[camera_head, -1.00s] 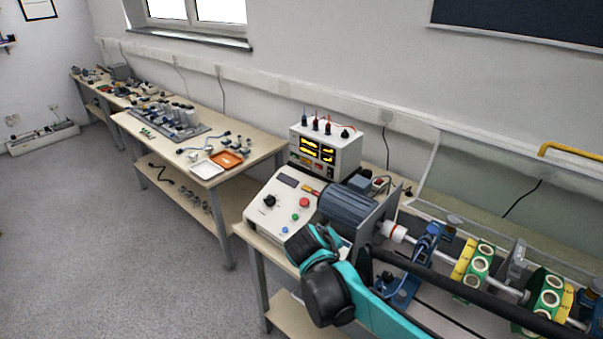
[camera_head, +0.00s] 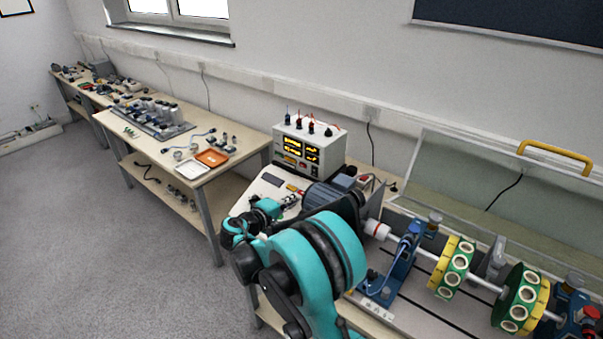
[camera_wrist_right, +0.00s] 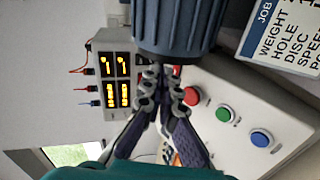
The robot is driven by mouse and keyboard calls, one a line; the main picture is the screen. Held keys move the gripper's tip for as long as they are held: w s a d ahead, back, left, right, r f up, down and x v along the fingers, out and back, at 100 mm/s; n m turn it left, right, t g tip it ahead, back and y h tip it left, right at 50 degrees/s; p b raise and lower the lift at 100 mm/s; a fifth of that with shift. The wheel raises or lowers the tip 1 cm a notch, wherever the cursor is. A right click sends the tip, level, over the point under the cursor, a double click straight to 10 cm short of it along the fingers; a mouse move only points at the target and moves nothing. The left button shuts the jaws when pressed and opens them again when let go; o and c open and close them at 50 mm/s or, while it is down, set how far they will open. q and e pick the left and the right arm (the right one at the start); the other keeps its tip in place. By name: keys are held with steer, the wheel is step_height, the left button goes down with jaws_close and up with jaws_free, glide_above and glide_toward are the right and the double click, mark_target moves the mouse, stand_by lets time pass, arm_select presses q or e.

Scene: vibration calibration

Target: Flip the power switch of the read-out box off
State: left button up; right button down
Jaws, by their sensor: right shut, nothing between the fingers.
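The read-out box (camera_head: 326,153) is a white case with lit yellow displays and several plugs on top. It stands at the back of the bench. A dark switch (camera_head: 314,170) shows low on its front, too small to tell its position. In the right wrist view the box (camera_wrist_right: 104,45) appears turned sideways, left of the fingers. My right gripper (camera_head: 291,201) is shut and empty, over the control panel in front of the box. Its fingertips (camera_wrist_right: 162,78) hide part of the box's lower front in the wrist view. My left gripper is out of view.
The blue-grey motor (camera_head: 325,193) is close beside my right gripper; it fills the wrist view's top (camera_wrist_right: 175,28). The sloped control panel (camera_wrist_right: 245,115) has red, green and blue buttons. The shaft with green-yellow discs (camera_head: 455,268) lies to the right.

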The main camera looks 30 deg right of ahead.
mark_target(313, 170)
steer(key=w+h, duration=0.1)
steer(key=w+f+h, duration=0.1)
steer(key=w+a+p, duration=0.1)
steer(key=shift+w+f+t+h, duration=0.25)
steer(key=shift+w+t+h, duration=0.05)
steer(key=shift+t+h, duration=0.1)
steer(key=shift+w+a+f+n+h, duration=0.3)
steer(key=shift+w+a+f+h, duration=0.2)
steer(key=shift+h, duration=0.2)
steer(key=b+x, duration=0.3)
steer(key=x, duration=1)
steer(key=shift+w+d+r, duration=0.1)
steer(key=shift+d, duration=0.2)
steer(key=shift+w+d, duration=0.1)
steer(key=shift+r, duration=0.15)
